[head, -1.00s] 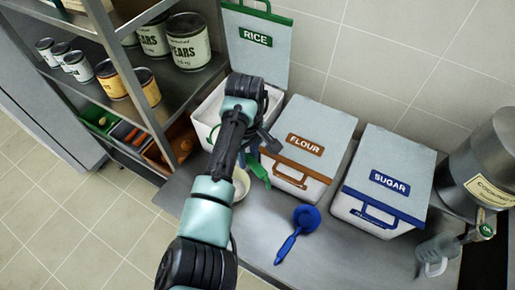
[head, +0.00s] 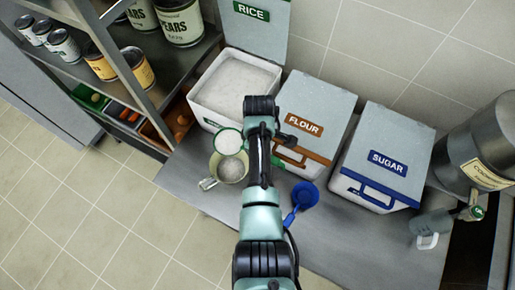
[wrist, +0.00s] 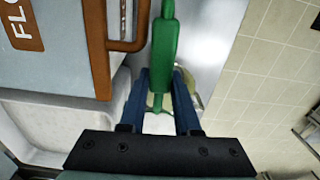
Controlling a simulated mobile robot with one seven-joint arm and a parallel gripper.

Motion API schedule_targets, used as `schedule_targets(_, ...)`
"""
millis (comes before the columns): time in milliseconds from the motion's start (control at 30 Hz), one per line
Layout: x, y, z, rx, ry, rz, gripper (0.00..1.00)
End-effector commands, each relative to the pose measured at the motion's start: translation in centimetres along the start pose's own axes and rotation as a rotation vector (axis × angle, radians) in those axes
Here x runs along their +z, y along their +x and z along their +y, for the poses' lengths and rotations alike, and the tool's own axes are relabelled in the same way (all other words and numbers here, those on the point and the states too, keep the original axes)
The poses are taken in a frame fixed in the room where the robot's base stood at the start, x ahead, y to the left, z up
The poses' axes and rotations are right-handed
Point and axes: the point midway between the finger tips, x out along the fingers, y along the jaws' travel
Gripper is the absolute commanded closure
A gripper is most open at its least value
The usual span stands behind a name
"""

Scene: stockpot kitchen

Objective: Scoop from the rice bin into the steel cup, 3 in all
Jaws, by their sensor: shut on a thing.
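The open rice bin (head: 205,100) is full of white rice at the back left, its lid raised behind it. The green scoop (head: 229,141) holds white rice and is above the far side of the steel cup (head: 218,162), in front of the bin. Grainy pale contents show inside the cup, and its handle points left. My gripper (wrist: 160,78) is shut on the scoop's green handle (wrist: 163,38), which lies between the blue fingers in the wrist view. In the head view my arm hides most of the grip. I cannot tell whether the scoop touches the cup's rim.
The closed flour bin (head: 310,105) and sugar bin (head: 388,150) stand to the right. A blue scoop (head: 305,195) lies on the counter in front of them. A shelf with cans (head: 180,22) is at the left. A large canister (head: 480,150) and a jug (head: 428,230) are at the right.

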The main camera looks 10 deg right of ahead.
Motion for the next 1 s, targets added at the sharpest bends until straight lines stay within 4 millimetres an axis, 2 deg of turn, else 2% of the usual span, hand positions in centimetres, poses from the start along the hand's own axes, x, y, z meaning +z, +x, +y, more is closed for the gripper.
schedule_targets(33, 0.0, 0.7, 0.1, 0.001, 0.0, 0.0, 1.0)
schedule_targets(533, 0.0, 4.2, 0.1, 0.002, 0.001, 0.0, 1.0)
schedule_targets(767, 0.1, 3.1, -0.4, 0.122, -0.004, -0.002, 1.0)
schedule_targets(1000, 0.0, 2.9, -0.9, 0.357, -0.008, -0.002, 1.0)
